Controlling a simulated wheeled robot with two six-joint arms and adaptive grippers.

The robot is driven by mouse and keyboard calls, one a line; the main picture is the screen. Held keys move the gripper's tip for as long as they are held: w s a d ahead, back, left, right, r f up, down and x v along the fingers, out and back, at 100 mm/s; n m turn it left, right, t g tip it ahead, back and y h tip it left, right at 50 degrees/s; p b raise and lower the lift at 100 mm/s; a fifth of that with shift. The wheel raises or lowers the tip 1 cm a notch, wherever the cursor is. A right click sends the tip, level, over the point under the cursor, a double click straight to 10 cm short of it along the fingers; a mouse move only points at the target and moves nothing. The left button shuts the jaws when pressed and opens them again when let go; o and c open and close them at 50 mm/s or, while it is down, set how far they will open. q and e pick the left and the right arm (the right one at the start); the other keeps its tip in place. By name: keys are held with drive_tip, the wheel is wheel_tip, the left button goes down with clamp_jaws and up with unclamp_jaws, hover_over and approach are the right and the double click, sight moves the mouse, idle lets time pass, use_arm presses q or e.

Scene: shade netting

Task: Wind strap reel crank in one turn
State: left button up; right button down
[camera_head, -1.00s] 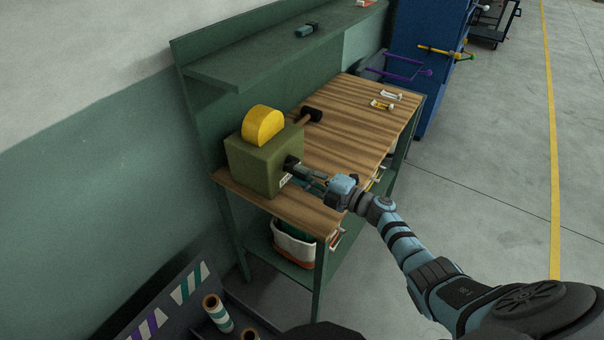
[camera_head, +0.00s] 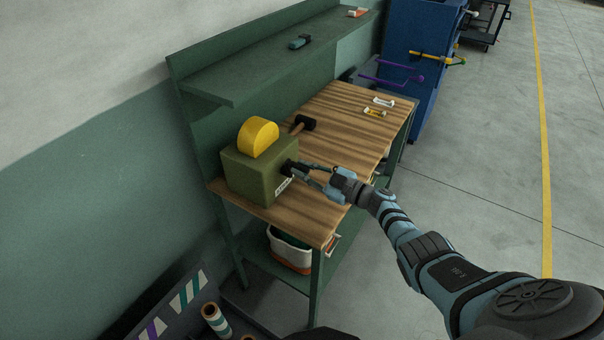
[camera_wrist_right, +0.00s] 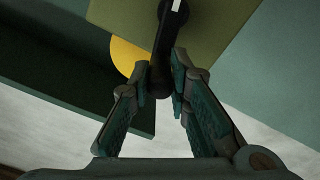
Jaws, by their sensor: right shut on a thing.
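The strap reel is an olive-green box (camera_head: 252,172) with a yellow half-disc (camera_head: 258,137) on top, at the near left end of the wooden workbench. Its black crank (camera_head: 289,168) is on the right face of the box. My right gripper (camera_head: 300,168) reaches it from the right and is shut on the crank's handle. In the right wrist view the black crank arm (camera_wrist_right: 165,40) runs from the box down to the handle between my right fingertips (camera_wrist_right: 160,82). The fingers hide part of the crank in the head view. My left gripper is not in view.
The bench top (camera_head: 345,125) holds a black-headed hammer (camera_head: 303,124) behind the box and small items (camera_head: 376,112) farther off. A white and orange bin (camera_head: 289,250) stands on the lower shelf. The floor (camera_head: 470,180) to the right is clear.

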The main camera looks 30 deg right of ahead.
drive_tip(key=shift+w+d+m, duration=0.15)
drive_tip(key=shift+d+m, duration=0.1)
drive_tip(key=shift+m, duration=0.4)
drive_tip(key=shift+w+d+m, duration=0.15)
drive_tip(key=shift+d+m, duration=0.1)
drive_tip(key=shift+m, duration=0.4)
drive_tip(key=c, duration=1.5)
unclamp_jaws()
drive_tip(key=shift+d, duration=0.1)
drive_tip(key=v, duration=1.2)
